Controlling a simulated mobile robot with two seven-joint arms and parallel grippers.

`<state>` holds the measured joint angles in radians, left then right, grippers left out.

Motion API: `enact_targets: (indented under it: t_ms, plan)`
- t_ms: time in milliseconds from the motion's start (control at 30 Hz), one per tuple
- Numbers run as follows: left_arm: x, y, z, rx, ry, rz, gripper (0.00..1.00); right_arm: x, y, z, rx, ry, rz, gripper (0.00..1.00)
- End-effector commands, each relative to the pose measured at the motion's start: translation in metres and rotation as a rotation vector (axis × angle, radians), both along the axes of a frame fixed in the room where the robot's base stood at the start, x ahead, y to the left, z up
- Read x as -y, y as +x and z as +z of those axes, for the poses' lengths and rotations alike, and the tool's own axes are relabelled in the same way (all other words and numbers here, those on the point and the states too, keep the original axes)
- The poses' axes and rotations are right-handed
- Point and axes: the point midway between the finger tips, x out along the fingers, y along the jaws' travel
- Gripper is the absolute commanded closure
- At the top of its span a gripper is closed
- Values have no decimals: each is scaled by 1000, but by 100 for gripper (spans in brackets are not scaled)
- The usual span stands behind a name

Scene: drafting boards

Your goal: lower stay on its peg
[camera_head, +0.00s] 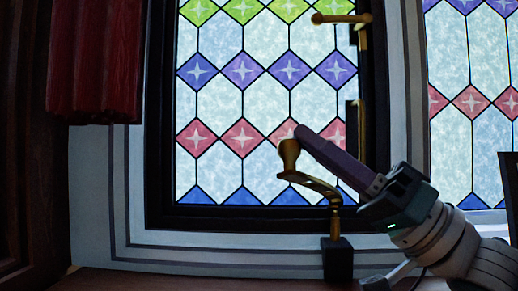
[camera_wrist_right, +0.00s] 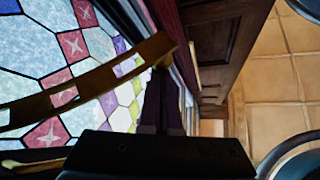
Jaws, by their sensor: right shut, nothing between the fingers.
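The brass stay (camera_head: 312,181) is a curved arm with a round knob at its left end, in front of the lower part of the window. It also shows in the right wrist view (camera_wrist_right: 90,82) as a long bar with rectangular slots. Its right end meets a brass post on a black block (camera_head: 337,258); I cannot tell which part is the peg, or whether the stay sits on it. My right gripper (camera_head: 302,133) is shut and empty, with its fingertips close to the knob. I cannot tell whether they touch. My left gripper is not in view.
The stained-glass window (camera_head: 243,103) in its black frame stands behind the stay. A brass fitting (camera_head: 340,19) is at its upper right. A red curtain (camera_head: 95,62) hangs at the upper left. The wooden sill (camera_head: 190,281) looks mostly clear left of the block.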

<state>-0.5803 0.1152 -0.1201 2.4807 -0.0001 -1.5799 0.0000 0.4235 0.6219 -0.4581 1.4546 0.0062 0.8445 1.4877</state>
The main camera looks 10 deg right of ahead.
Motion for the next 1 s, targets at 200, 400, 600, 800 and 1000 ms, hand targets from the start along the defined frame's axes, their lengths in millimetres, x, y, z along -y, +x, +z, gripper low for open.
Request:
enact_targets:
  t_ms: [200, 400, 600, 800, 1000]
  plan:
    - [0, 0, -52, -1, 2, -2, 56, -4, -12, -36, 117, -33, 2, 100]
    - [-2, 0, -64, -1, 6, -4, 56, -5, -17, -41, 170, -48, 1, 100]
    - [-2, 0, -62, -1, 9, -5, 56, -5, -18, -39, 174, -50, 0, 100]
    - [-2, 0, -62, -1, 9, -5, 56, -5, -18, -40, 173, -50, 0, 100]
    - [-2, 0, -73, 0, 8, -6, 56, 9, -24, -56, 171, -51, -1, 100]
